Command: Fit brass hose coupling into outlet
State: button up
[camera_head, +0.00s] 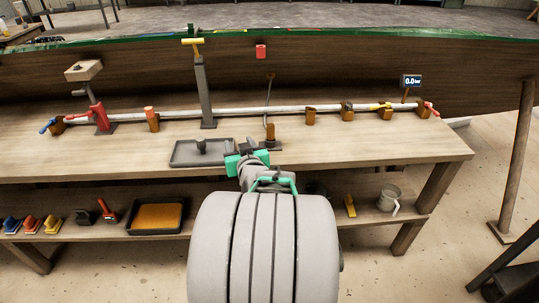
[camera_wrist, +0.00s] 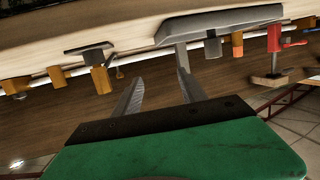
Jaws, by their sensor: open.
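My gripper (camera_head: 255,158) is in front of the bench, just right of the grey tray, partly hidden by my own arm. In the wrist view its two fingers (camera_wrist: 160,78) are apart with nothing between them. I cannot pick out the brass hose coupling with certainty. A small golden-brown piece (camera_head: 270,132) stands behind the gripper, near a thin upright rod. A long white pipe (camera_head: 232,111) runs along the bench through several brown supports. I cannot tell which opening is the outlet.
The grey tray (camera_head: 180,160) holds a grey knob-shaped piece (camera_head: 201,146). A grey post with a yellow handle (camera_head: 203,90), a red stand (camera_head: 100,114) and a gauge reading 0.0 (camera_head: 411,81) stand along the bench (camera_head: 390,145). The shelf below holds tools and a mug (camera_head: 388,198).

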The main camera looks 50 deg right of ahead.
aim_at(271, 128)
jog(key=s+d+m+h, duration=0.1)
jog(key=s+d, duration=0.1)
jog(key=s+d+m+h, duration=0.1)
jog(key=s+d+h, duration=0.1)
jog(key=d, duration=0.1)
jog(key=s+d+h+b, duration=0.1)
jog(key=s+d, duration=0.1)
jog(key=d, duration=0.1)
jog(key=shift+s+m+g+h, duration=0.15)
jog(key=shift+m+g+h, duration=0.15)
jog(key=shift+m, duration=0.1)
jog(key=x, duration=0.7)
jog(key=shift+a+r, duration=0.1)
jog(key=shift+a, duration=0.05)
grip_shut()
